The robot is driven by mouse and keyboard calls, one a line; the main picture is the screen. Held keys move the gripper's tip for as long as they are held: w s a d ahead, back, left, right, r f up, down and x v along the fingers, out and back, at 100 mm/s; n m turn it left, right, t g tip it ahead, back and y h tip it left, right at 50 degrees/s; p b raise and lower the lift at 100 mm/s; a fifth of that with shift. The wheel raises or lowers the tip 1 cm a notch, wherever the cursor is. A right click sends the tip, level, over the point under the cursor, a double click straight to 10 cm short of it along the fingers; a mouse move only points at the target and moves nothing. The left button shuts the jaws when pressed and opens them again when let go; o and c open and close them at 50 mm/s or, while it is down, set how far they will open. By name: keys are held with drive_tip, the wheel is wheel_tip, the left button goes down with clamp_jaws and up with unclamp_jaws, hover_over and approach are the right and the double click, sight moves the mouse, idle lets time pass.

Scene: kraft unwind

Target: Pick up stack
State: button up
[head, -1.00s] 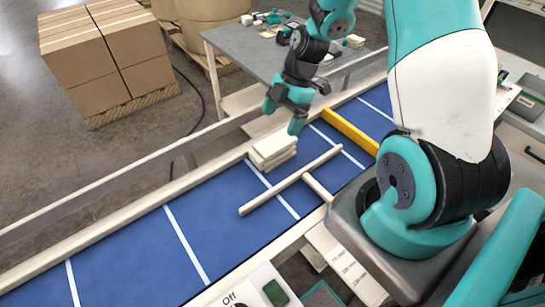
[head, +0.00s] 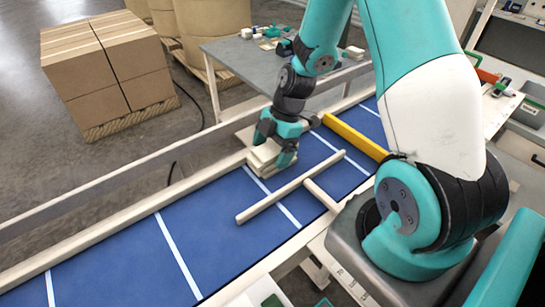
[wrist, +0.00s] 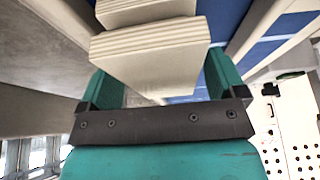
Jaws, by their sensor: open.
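The stack (head: 262,158) is a small pile of flat, pale boards on the blue conveyor belt, near its far rail. My gripper (head: 275,150) is down at the stack with its teal fingers open. In the wrist view, the stack (wrist: 150,50) shows its pale layered edges between the two fingers of my gripper (wrist: 165,85). A finger stands on each side, and I cannot tell whether either touches the boards. My gripper hides part of the stack in the head view.
A pale T-shaped bar (head: 290,190) lies across the belt (head: 215,215) just right of the stack. A yellow bar (head: 355,138) crosses the belt beyond it. A pale rail (head: 110,218) runs along the far side. Brown cartons (head: 110,70) stand on the floor behind.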

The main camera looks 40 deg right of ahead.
drive_tip(key=shift+f+b, duration=0.25)
drive_tip(key=shift+b, duration=0.1)
idle(0.4)
drive_tip(key=c, duration=1.1)
drive_tip(key=shift+r, duration=0.2)
